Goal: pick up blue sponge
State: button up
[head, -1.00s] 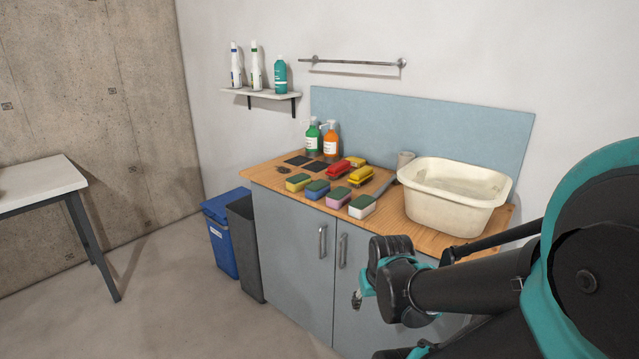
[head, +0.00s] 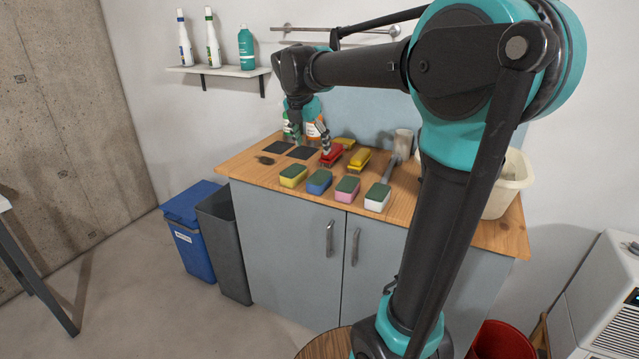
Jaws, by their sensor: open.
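The blue sponge (head: 319,184) has a dark green top. It lies on the wooden counter (head: 262,183) near the front edge, between a yellow sponge (head: 293,177) and a pink sponge (head: 347,190). My gripper (head: 311,142) points down over the counter, fingers spread and empty. In the picture it is above the blue sponge, apart from it, in front of the soap bottles and by the red brush (head: 332,157). The exact height of the fingertips over the counter is hard to tell.
A white sponge (head: 377,199) lies at the right end of the row. Yellow brushes (head: 359,159), dark pads (head: 278,148) and a grey cup (head: 403,142) are behind. The cream basin (head: 508,185) is partly hidden by my arm. A shelf (head: 222,71) holds bottles.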

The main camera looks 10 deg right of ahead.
jog(key=n, duration=0.1)
send_near(319, 176)
jog(key=x, duration=0.5)
jog(key=shift+d+r, duration=0.1)
jog(key=shift+d, duration=0.05)
jog(key=shift+x, duration=2.85)
jog(key=shift+s+f, duration=0.15)
jog(key=shift+f, duration=0.2)
jog(key=shift+c, duration=0.6)
jog(key=c, duration=0.7)
